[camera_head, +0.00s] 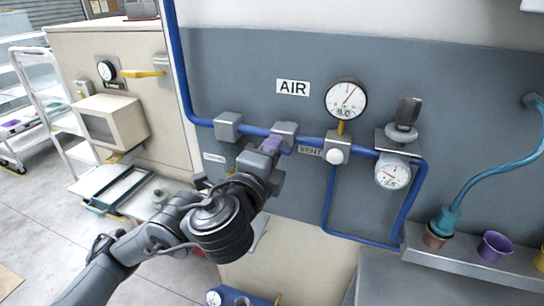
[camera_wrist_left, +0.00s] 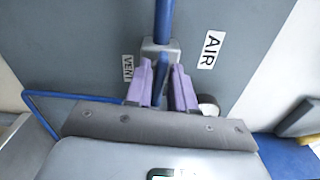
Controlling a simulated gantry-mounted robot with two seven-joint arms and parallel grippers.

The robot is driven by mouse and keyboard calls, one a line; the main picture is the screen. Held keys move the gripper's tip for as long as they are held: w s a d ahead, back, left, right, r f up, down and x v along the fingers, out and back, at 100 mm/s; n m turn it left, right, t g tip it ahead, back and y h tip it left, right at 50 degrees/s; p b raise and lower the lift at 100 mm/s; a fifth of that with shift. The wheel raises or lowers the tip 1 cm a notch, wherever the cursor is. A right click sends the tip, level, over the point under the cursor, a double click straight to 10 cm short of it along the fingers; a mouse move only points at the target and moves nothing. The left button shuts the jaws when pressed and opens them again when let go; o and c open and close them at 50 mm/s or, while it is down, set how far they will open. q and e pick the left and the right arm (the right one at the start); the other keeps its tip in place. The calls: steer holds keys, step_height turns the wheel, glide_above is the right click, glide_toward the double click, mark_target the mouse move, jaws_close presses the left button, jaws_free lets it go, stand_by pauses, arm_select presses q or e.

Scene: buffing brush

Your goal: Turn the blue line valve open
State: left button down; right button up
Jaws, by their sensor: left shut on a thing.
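The blue line (camera_head: 255,131) runs across the grey panel under the AIR label (camera_head: 293,88). A grey valve block (camera_head: 286,129) sits on this line; it also shows in the left wrist view (camera_wrist_left: 158,50). My left gripper (camera_head: 271,145) has its purple fingers at the block. In the left wrist view, the left gripper (camera_wrist_left: 164,82) is shut on a blue handle (camera_wrist_left: 177,92) below the block, between the fingers. The arm and fingers hide most of the handle in the head view. My right gripper is not in view.
A large gauge (camera_head: 346,99) stands above the line, right of the valve. A VENT label (camera_head: 310,152) and a white round knob (camera_head: 335,157) are close on the right. Further right are a regulator with a gauge (camera_head: 393,173) and a shelf (camera_head: 470,262) with cups.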

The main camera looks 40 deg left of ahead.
arm_select(q)
steer(key=shift+f+n, duration=0.1)
steer(key=shift+n, duration=0.5)
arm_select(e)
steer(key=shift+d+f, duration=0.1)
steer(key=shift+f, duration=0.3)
arm_select(q)
steer(key=c, duration=1.2)
jaws_free()
